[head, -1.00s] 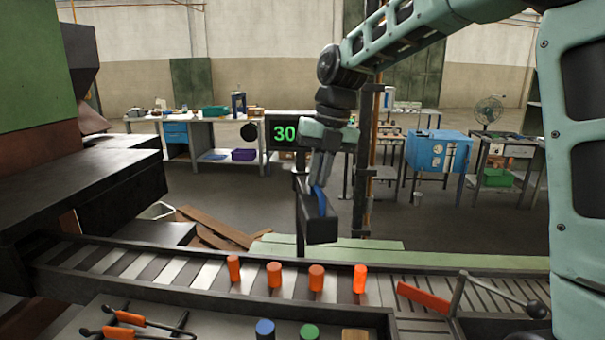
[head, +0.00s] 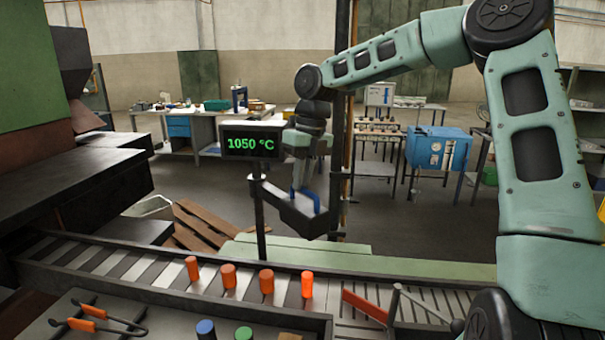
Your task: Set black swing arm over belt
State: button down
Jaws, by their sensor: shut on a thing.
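The black swing arm (head: 284,207) is a dark bar that runs from near the display post toward the front right. Its free end hangs in front of the green ledge, on the far side of the belt in the picture. A blue handle (head: 315,200) stands on it. My gripper (head: 305,188) comes down from above and is shut on the blue handle; the fingertips are partly hidden. The belt (head: 140,265) is a slatted conveyor across the front. Several orange billets (head: 228,275) stand upright on it.
A display (head: 253,142) on a post reads 1050 °C. A green ledge (head: 370,262) lies behind the belt. A red bar (head: 365,305) and a grey lever stand at the belt's right. Blue and green cylinders (head: 206,328) and orange-gripped tongs (head: 88,311) are in front.

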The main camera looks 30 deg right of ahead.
jog(key=shift+d, duration=0.15)
jog(key=c, duration=1.5)
grip_release()
jog(key=shift+d, duration=0.1)
jog(key=shift+r, duration=0.1)
jog(key=d+r+b, duration=0.1)
jog(key=r, duration=0.4)
jog(key=d+r+b, duration=0.1)
jog(key=r, duration=0.5)
jog(key=d+r+b, duration=0.1)
jog(key=r, duration=0.5)
jog(key=shift+w+d, duration=0.1)
jog(key=shift+w, duration=0.15)
jog(key=shift+f, duration=0.1)
